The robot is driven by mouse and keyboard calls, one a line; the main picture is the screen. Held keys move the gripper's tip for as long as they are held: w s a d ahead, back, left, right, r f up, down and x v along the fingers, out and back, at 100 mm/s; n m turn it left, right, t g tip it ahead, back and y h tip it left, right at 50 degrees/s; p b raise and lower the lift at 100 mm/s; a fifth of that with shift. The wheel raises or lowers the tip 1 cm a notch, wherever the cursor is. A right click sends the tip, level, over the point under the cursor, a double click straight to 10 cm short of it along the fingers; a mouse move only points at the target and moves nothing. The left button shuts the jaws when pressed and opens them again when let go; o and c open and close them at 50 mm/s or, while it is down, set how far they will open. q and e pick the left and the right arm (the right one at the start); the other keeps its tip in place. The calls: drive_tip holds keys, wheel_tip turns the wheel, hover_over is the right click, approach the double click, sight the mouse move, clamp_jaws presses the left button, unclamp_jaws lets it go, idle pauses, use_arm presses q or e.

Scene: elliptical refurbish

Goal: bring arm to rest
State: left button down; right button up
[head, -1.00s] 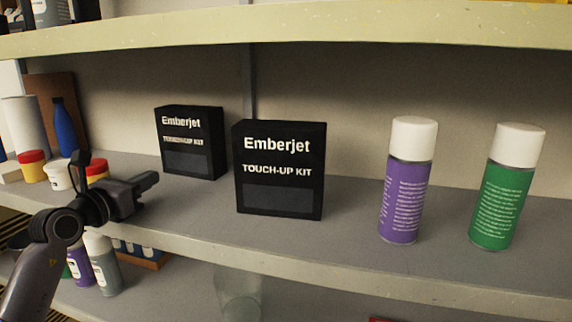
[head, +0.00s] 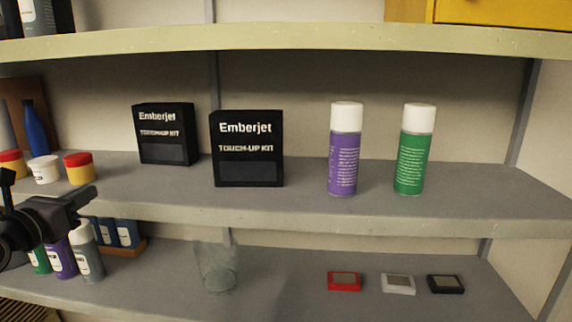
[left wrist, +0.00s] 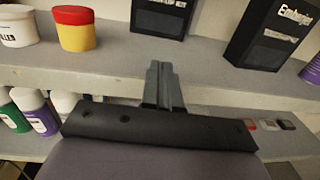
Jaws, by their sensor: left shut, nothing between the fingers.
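My left gripper (head: 84,202) is at the left edge of the head view, in front of the middle shelf's front edge. In the left wrist view the left gripper's fingers (left wrist: 163,84) are together with nothing between them, in front of the shelf. It touches nothing that I can see. My right gripper is not in view.
The middle shelf (head: 310,208) holds two black Emberjet boxes (head: 247,150), a purple can (head: 344,150), a green can (head: 413,150) and small tubs (head: 78,168). The lower shelf holds a clear glass (head: 217,268), bottles (head: 86,250) and small devices (head: 397,284). An upper shelf (head: 300,40) runs above.

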use_arm(q)
drive_tip(key=s+d+f+n+t+h, duration=0.1)
drive_tip(key=s+d+f+n+h, duration=0.45)
drive_tip(key=d+f+n, duration=0.75)
drive_tip(key=s+d+f+n+g+y, duration=0.3)
drive_tip(key=s+f+n+g, duration=0.1)
drive_tip(key=s+f+n, duration=0.7)
drive_tip(key=s+d+f+n+g+y, duration=0.3)
drive_tip(key=s+f+n, duration=0.8)
drive_tip(key=f, duration=0.5)
drive_tip(key=shift+s+d+f+g, duration=0.45)
drive_tip(key=shift+s+g, duration=0.25)
drive_tip(key=shift+s, duration=0.3)
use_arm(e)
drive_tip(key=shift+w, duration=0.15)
